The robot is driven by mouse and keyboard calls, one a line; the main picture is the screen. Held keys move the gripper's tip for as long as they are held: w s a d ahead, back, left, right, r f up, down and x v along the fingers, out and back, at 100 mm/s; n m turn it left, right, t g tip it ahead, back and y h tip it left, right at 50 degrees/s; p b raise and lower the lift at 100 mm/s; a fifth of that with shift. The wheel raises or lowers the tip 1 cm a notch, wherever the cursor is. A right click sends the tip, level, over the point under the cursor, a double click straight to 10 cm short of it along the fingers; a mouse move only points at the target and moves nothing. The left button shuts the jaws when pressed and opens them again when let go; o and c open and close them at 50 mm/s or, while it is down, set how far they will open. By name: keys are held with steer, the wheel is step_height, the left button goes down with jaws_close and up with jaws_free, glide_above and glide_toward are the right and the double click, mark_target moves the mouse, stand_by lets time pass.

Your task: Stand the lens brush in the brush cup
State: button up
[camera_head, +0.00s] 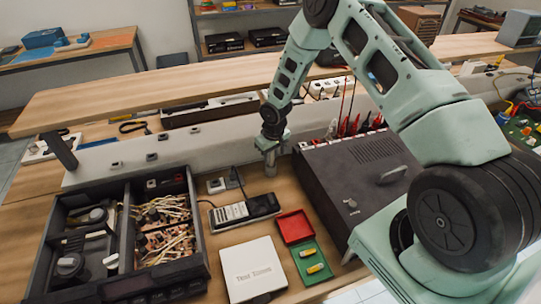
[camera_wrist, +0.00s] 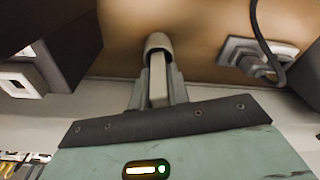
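My gripper (camera_head: 270,143) points down at the back of the bench, left of the dark metal box. In the wrist view its two fingers (camera_wrist: 158,92) close around a pale, flat-sided bar, which looks like the handle of the lens brush (camera_wrist: 158,80). The bar's far end meets the mouth of a small grey-beige cylinder, apparently the brush cup (camera_wrist: 158,42). The cup also shows below my gripper in the head view (camera_head: 270,168), seemingly upright on the wood. The brush's bristles are hidden, and how deep it sits in the cup cannot be told.
The dark metal box (camera_head: 357,175) with red and black leads stands close right. A handheld meter (camera_head: 245,212), a wall-type socket (camera_head: 217,185), red tray (camera_head: 294,227), green tray (camera_head: 309,280) and white box (camera_head: 253,270) lie in front. A divided black case (camera_head: 124,240) is left.

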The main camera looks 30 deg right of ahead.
steer(key=o, duration=0.4)
steer(key=shift+r, duration=0.1)
steer(key=r+b, duration=0.1)
steer(key=r, duration=0.4)
steer(key=s+r+b, duration=0.1)
steer(key=r+b, duration=0.1)
steer(key=r, duration=0.4)
steer(key=s+r+b, duration=0.1)
steer(key=r, duration=0.5)
steer(key=shift+d, duration=0.15)
steer(key=shift+r, duration=0.1)
step_height(320, 180, up, 7)
steer(key=p, duration=0.5)
stand_by(0.3)
